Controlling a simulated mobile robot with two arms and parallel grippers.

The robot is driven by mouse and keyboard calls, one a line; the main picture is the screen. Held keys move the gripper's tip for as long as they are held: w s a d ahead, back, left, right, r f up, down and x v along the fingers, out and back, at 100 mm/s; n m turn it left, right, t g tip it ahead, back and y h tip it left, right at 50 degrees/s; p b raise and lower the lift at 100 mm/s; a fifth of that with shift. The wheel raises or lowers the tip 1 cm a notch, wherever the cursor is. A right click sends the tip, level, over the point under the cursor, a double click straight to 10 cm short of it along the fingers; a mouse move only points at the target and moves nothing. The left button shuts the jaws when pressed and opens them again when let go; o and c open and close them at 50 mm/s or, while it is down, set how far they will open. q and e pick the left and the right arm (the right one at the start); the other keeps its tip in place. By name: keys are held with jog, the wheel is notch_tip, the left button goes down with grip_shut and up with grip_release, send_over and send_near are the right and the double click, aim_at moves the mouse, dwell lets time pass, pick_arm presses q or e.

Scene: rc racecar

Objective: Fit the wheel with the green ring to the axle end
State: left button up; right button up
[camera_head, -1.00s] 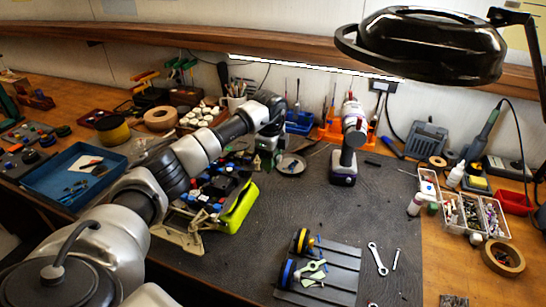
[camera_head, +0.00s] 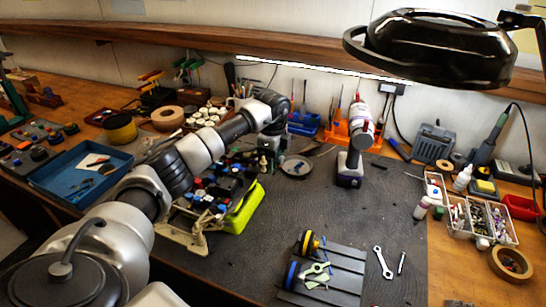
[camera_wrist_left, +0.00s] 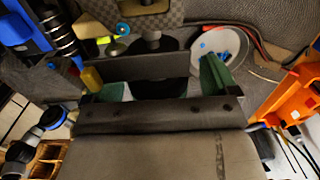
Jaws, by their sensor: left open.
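My left gripper (camera_head: 268,160) is open at the far end of the left arm, above the mat beyond the car. Its green fingers (camera_wrist_left: 213,76) show in the left wrist view, with a dark rounded shape between and beyond them that I cannot identify. No wheel with a green ring can be made out. A yellow-ringed wheel (camera_head: 309,243) and a blue-ringed wheel (camera_head: 290,275) stand on a grey slatted tray (camera_head: 342,270). The car, with many dark, red and blue parts and a lime body part (camera_head: 243,211), is partly behind my left arm. The axle end cannot be told apart.
A dish (camera_head: 296,167) lies right of the gripper. A drill (camera_head: 352,160) stands farther right. A blue tray (camera_head: 60,180) is at left, parts boxes (camera_head: 480,220) and a tape roll (camera_head: 510,264) at right. A lamp (camera_head: 435,45) hangs above. The middle mat is clear.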

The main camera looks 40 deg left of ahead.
pick_arm(q)
notch_tip(320, 180, up, 11)
jog(key=shift+s+f+b, duration=0.15)
jog(key=shift+f+b, duration=0.05)
jog(key=shift+b, duration=0.7)
